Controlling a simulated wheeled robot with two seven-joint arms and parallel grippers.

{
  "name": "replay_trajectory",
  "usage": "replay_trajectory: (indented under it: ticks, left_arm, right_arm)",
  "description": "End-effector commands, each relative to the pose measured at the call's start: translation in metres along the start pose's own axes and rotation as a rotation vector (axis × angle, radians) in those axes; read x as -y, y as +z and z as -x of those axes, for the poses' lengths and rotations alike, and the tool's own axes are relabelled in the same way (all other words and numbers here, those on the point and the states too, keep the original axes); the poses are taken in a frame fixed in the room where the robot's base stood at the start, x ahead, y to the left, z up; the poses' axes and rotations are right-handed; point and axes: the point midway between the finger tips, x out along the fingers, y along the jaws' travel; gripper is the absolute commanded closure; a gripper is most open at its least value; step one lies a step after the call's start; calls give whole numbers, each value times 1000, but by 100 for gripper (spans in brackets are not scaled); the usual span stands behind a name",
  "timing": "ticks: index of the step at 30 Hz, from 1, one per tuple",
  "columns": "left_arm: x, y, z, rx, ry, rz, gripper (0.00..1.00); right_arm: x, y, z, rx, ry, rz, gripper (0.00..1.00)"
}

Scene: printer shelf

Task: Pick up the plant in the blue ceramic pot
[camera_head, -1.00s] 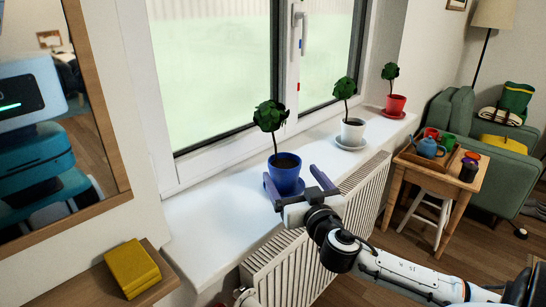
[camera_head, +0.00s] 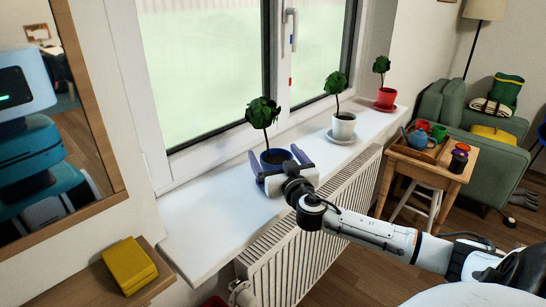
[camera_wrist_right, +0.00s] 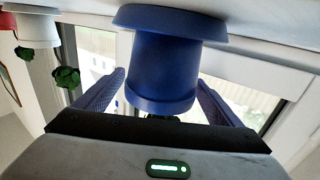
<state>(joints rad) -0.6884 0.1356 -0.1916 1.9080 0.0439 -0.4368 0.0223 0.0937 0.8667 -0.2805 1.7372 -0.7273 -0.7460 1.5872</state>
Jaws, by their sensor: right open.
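The plant in the blue ceramic pot (camera_head: 263,111) stands upright on the windowsill, nearest of the plants, with a round green crown on a thin stem. My right gripper (camera_head: 276,154) is open, with one finger on each side of the pot; its body hides most of the pot in the head view. In the right wrist view, which is upside down, the blue pot (camera_wrist_right: 164,72) sits between the two blue fingers (camera_wrist_right: 160,85), with its blue saucer at the top. My left gripper is not in view.
A white-potted plant (camera_head: 343,127) and a red-potted plant (camera_head: 386,97) stand farther along the white windowsill (camera_head: 215,221). The window is behind, the radiator (camera_head: 300,258) below. A yellow object (camera_head: 129,265) lies on a wooden shelf at lower left. The sill's left end is clear.

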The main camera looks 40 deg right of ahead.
Motion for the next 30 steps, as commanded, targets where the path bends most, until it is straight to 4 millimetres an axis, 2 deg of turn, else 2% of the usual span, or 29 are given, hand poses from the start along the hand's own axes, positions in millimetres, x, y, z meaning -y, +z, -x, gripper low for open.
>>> replay_trajectory:
  ticks: [2,14,23,26,30]
  left_arm:
    - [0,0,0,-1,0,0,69]
    - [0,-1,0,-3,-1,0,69]
    - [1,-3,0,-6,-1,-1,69]
    - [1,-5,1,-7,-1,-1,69]
    - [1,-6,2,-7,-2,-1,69]
  right_arm:
    - [0,0,0,0,0,0,14]
    - [0,0,0,0,0,0,82]
    - [0,-9,0,-9,1,-2,84]
    - [-1,-21,0,-11,2,-3,84]
    - [0,-48,0,-14,0,-3,84]
